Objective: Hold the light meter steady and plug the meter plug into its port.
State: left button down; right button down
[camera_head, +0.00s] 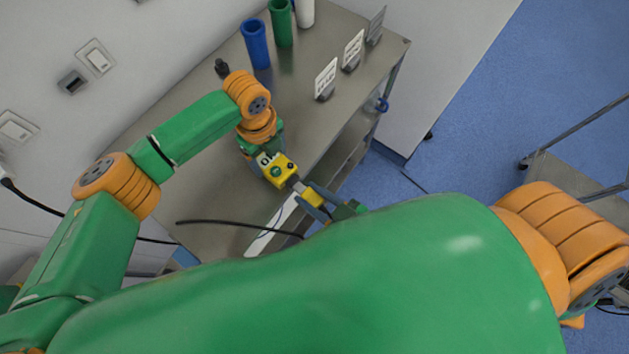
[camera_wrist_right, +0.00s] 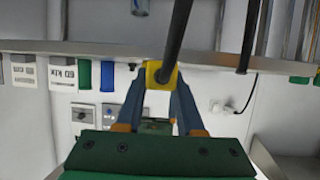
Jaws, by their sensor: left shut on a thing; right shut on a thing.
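The yellow light meter (camera_head: 283,170) has dark knobs and a display on its face. My left gripper (camera_head: 268,158) is shut on it and holds it above the metal table. The yellow meter plug (camera_head: 309,195) is to the lower right of the meter, with a grey tip pointing at the meter's side. My right gripper (camera_head: 318,201) is shut on the plug. The tip looks close to or touching the meter; I cannot tell whether it is inside the port. In the right wrist view the plug (camera_wrist_right: 153,78) sits between the blue fingers (camera_wrist_right: 160,92), with a black cable crossing it.
A black cable (camera_head: 235,223) hangs over the table's near part. My right arm hides much of the foreground.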

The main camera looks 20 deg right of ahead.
jog(key=shift+w+a, duration=0.2)
jog(key=shift+w, duration=0.2)
jog(key=shift+c, duration=2.2)
grip_release()
pick_arm(q)
jog(key=shift+s, duration=0.1)
pick_arm(e)
jog(key=v, duration=1.2)
